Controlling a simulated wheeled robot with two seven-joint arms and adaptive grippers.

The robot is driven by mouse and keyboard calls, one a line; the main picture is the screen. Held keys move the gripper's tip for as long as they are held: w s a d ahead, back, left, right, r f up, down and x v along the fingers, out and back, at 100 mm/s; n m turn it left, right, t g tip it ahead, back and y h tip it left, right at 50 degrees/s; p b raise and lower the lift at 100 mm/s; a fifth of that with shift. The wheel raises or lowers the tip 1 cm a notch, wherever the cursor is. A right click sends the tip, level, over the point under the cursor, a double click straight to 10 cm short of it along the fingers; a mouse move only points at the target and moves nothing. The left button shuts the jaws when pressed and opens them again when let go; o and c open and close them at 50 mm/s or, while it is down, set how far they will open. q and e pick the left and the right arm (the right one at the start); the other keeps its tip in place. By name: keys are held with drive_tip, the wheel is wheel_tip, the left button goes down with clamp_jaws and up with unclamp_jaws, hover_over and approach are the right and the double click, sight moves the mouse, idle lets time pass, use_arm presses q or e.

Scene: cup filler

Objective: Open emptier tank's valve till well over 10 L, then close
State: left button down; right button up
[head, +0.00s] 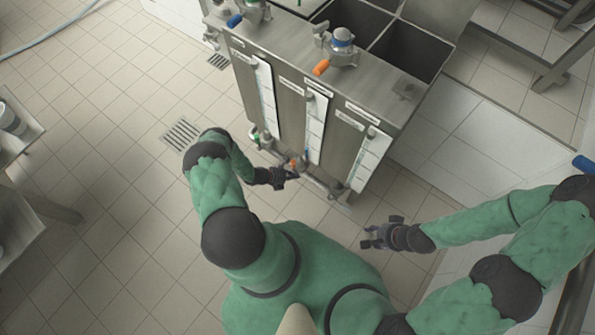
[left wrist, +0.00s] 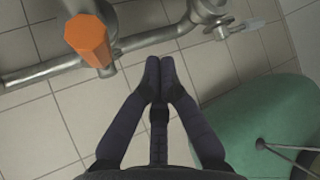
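A steel unit (head: 283,72) with several tank compartments stands at the top of the head view. White level strips (head: 315,128) run down its front; their readings are too small to tell. A low pipe (head: 322,184) along its foot carries an orange valve handle (head: 293,163). In the left wrist view an orange handle (left wrist: 88,40) stands on the pipe (left wrist: 150,39), left of my fingers. My left gripper (head: 291,175) is beside the low pipe; its fingertips (left wrist: 161,62) are together, empty and apart from the handle. My right gripper (head: 366,237) is open and empty over the floor.
A metal table (head: 22,222) stands at the left edge. Tiled floor around the drain grate (head: 181,134) is clear.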

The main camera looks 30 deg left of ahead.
use_arm(q)
drive_tip(key=s+a, duration=0.5)
drive_tip(key=a, duration=0.2)
drive_tip(key=shift+f, duration=0.1)
idle(7.2)
